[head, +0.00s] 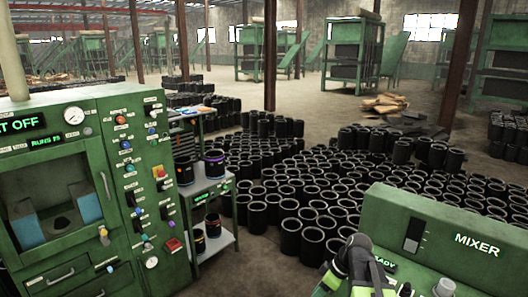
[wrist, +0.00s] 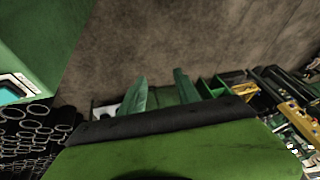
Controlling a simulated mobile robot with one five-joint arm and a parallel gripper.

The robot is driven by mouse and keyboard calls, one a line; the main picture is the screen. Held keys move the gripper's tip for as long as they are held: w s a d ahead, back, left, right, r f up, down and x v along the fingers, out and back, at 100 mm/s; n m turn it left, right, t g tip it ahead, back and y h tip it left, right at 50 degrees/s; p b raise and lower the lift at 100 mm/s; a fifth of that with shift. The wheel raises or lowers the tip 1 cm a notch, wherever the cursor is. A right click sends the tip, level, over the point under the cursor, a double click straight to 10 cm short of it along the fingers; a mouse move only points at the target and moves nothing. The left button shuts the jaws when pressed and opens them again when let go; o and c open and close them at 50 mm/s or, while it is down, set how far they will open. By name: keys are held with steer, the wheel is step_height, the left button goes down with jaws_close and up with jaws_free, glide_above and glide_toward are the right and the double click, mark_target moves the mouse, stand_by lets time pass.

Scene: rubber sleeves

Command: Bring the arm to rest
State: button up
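My arm and gripper (head: 357,262) show at the bottom of the head view, in front of the green MIXER console (head: 440,245). They cover part of its panel and of a lit sign ending in "ADY". In the wrist view two greenish fingers of my gripper (wrist: 160,76) stand up beyond a dark edge, with a gap between them. Nothing is visibly held between the fingers.
A green control cabinet (head: 120,160) stands at left, beside a grey cart (head: 205,184) carrying dark sleeves. Many black sleeves (head: 310,190) crowd the middle floor. The floor (head: 300,92) behind them is open. Green machines (head: 350,50) and brown posts stand farther back.

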steer(key=s+a+f+m+h, duration=0.2)
steer(key=s+a, duration=0.1)
steer(key=a, duration=0.3)
steer(key=d+m+h, duration=0.1)
steer(key=m, duration=0.2)
steer(key=s+d+m+h, duration=0.1)
steer(key=m, duration=0.2)
steer(key=s+d+f+m+h, duration=0.1)
steer(key=m, duration=0.2)
steer(key=shift+d+g, duration=0.35)
steer(key=shift+g, duration=0.05)
stand_by(0.9)
